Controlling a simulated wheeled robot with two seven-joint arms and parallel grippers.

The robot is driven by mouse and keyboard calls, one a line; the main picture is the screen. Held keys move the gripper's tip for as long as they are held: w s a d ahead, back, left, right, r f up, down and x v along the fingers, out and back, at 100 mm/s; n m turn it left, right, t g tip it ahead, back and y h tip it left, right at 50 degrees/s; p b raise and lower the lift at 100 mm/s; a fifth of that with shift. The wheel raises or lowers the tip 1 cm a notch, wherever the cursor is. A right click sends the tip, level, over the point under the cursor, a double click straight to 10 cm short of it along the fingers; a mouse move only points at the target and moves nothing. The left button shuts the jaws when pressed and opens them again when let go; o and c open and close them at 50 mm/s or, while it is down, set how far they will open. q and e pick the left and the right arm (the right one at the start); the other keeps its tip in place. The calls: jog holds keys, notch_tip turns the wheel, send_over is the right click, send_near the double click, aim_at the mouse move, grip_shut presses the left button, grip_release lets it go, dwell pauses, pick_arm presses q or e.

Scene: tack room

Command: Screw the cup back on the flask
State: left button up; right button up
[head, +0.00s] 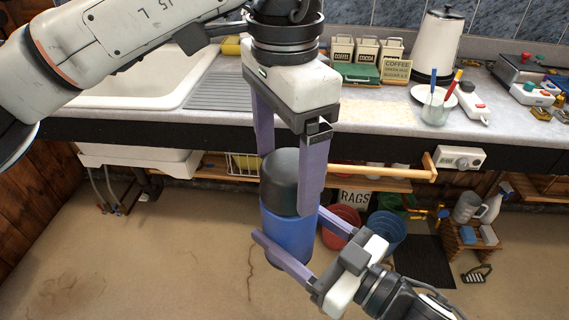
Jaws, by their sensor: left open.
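The flask (288,232) has a blue body and is upright in front of the counter, clear of the floor. The dark grey cup (280,178) sits upside down on its top, and I cannot tell whether it is screwed tight. My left gripper (288,185) points down from above, open, with one finger on each side of the cup. The near finger hides the cup's right side. My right gripper (290,228) comes from the lower right and is shut on the flask's blue body. Its near finger crosses in front of the lower part.
Behind is the counter (390,118) with a white sink (140,80), canisters (366,50), a kettle (437,48) and a glass jar (436,107) with brushes. A wooden rail (385,172) runs below the counter edge. Buckets (386,235) stand on the floor behind my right gripper.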

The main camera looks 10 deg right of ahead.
pick_arm(q)
notch_tip(320, 180, up, 4)
jog(key=shift+f, duration=0.1)
jog(key=shift+c, duration=0.2)
